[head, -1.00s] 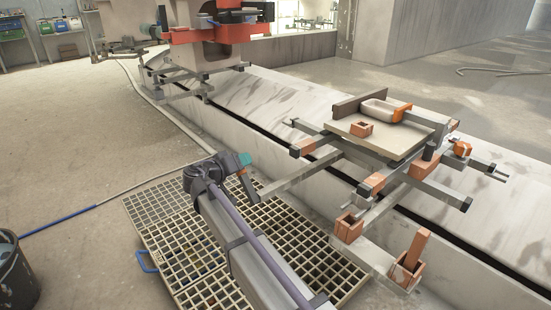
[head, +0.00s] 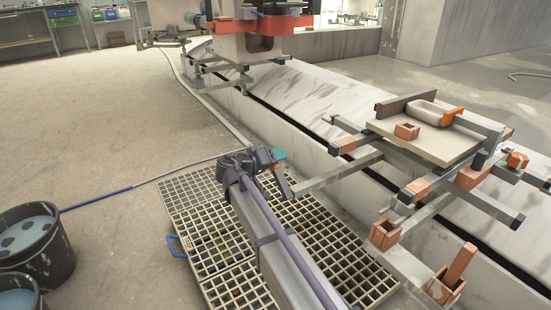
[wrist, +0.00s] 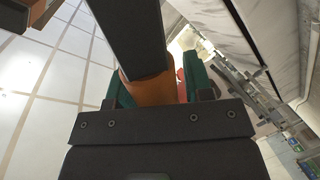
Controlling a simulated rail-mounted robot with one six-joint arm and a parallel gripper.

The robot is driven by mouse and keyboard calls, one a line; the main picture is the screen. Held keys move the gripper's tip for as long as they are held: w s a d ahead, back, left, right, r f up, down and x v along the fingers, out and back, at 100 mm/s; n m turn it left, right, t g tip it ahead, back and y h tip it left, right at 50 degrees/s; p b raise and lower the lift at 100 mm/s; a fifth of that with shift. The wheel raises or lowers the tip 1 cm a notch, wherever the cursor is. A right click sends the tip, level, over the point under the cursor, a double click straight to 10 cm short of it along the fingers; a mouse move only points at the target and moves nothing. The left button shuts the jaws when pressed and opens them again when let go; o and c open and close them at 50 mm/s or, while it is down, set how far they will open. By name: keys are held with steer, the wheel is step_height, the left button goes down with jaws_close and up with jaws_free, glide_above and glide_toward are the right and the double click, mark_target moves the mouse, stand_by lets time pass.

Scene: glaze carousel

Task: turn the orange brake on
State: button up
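The orange brake appears as an orange part (wrist: 152,91) with a dark bar across it in the wrist view. In the head view an upright grey and orange lever (head: 283,182) stands at the near end of a grey carousel beam. My gripper (head: 277,154), with teal fingers, is at the top of this lever. In the wrist view the green fingers of my gripper (wrist: 158,90) lie on either side of the orange part. The contact is hidden, so I cannot tell whether they grip it.
A board (head: 425,141) with a small orange-brown box (head: 406,131) rests on the carousel arms at right. The floor grating (head: 219,240) lies beneath my arm. Buckets (head: 40,245) stand at lower left. The floor at left is mostly clear.

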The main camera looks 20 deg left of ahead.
steer(key=shift+o, duration=1)
steer(key=p+v, duration=0.2)
steer(key=v, duration=0.8)
steer(key=shift+s+a, duration=0.15)
steer(key=shift+s, duration=0.25)
